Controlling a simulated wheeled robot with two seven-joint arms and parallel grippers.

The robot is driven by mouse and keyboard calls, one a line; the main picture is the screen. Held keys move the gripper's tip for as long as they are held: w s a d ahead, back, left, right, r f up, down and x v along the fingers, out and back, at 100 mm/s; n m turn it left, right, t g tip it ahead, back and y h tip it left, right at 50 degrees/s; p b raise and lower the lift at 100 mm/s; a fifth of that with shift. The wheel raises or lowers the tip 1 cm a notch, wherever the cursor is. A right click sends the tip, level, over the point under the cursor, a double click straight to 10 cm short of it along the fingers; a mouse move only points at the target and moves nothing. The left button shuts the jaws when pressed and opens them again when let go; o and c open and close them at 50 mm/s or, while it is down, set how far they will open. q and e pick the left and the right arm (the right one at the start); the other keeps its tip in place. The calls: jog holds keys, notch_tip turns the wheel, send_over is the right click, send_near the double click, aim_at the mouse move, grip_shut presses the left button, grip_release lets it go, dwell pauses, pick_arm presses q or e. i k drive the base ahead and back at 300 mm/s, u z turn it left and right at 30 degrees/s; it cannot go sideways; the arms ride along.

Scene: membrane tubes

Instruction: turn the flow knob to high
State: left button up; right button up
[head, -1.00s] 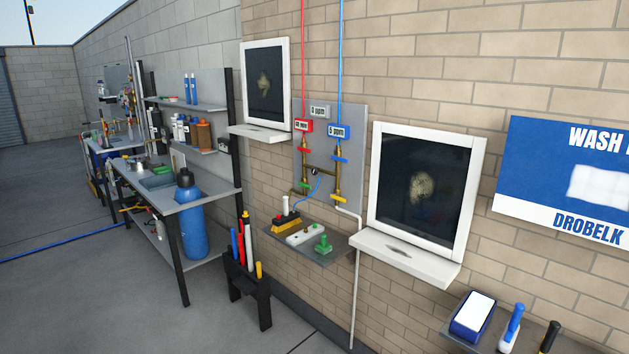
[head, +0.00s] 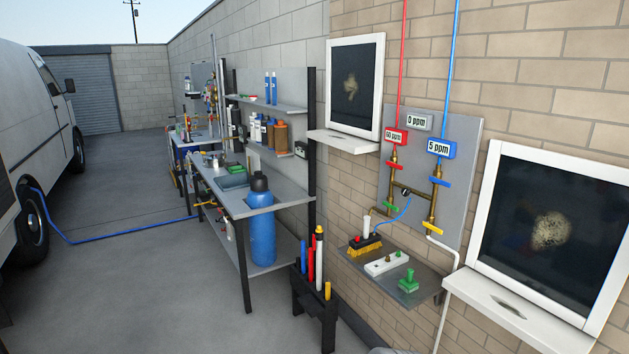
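No part is clearly readable as the flow knob. A grey wall panel (head: 458,150) carries brass pipework under a red and a blue pipe. Its valve handles are red (head: 395,149), green (head: 391,209), blue (head: 434,181) and yellow (head: 433,228). A small dark round part (head: 405,192) sits on the cross pipe between them; I cannot tell whether it is a knob or gauge. Below, a shelf (head: 417,295) holds a white box (head: 386,264) with small coloured parts on top, too small to read. Neither of my grippers is in view.
A black stand with coloured tubes (head: 314,305) stands on the floor below the shelf. A bench (head: 285,200) with a blue cylinder (head: 262,235) is further left. A white van (head: 45,130) is at far left. Grey floor between van and bench is mostly open, crossed by a blue hose (head: 120,236).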

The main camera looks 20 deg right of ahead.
aim_at(406, 191)
jog(key=z, duration=0.15)
jog(key=i, duration=1.5)
jog(key=z, duration=0.75)
